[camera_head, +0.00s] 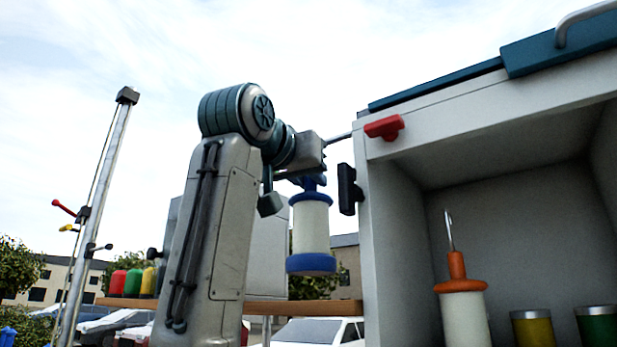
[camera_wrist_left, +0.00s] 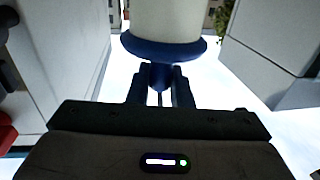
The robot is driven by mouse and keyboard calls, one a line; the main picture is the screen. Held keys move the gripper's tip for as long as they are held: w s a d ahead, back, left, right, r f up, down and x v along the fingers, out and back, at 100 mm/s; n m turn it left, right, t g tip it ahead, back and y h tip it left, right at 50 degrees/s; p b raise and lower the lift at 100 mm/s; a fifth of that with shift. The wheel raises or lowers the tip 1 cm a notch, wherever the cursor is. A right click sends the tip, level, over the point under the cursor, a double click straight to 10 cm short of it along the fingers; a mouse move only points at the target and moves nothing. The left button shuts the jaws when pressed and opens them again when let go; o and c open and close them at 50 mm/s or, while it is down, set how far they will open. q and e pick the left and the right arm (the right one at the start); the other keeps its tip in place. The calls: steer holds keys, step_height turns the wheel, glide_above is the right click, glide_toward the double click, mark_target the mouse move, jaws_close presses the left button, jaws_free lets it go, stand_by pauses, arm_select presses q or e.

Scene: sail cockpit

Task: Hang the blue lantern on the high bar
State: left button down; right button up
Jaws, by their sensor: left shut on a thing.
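The blue lantern (camera_head: 310,228) has a white body with a blue cap and blue base. It hangs upright in the air, left of the cabinet. My left gripper (camera_head: 312,180) is shut on its blue top stem. In the left wrist view the gripper (camera_wrist_left: 160,88) has a finger on each side of the stem, under the blue rim of the lantern (camera_wrist_left: 163,46). A thin grey bar (camera_head: 339,137) shows just behind the gripper, by the cabinet's upper left corner; I cannot tell whether it is the high bar. The lantern's hook is hidden. My right gripper is not in view.
The open white cabinet (camera_head: 388,240) stands close on the right, with a red block (camera_head: 384,127) and a dark fitting (camera_head: 349,190) on its edge. Inside are an orange lantern (camera_head: 463,310) and cans. A metal pole (camera_head: 97,210) stands left.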

arm_select(q)
steer(key=c, duration=1.2)
jaws_free()
steer(key=shift+s+a+f+b, duration=0.1)
steer(key=shift+s+a+b, duration=0.15)
steer(key=shift+s+b, duration=0.2)
steer(key=b+v, duration=0.3)
steer(key=v, duration=0.7)
steer(key=shift+b, duration=0.3)
steer(key=shift+d, duration=0.15)
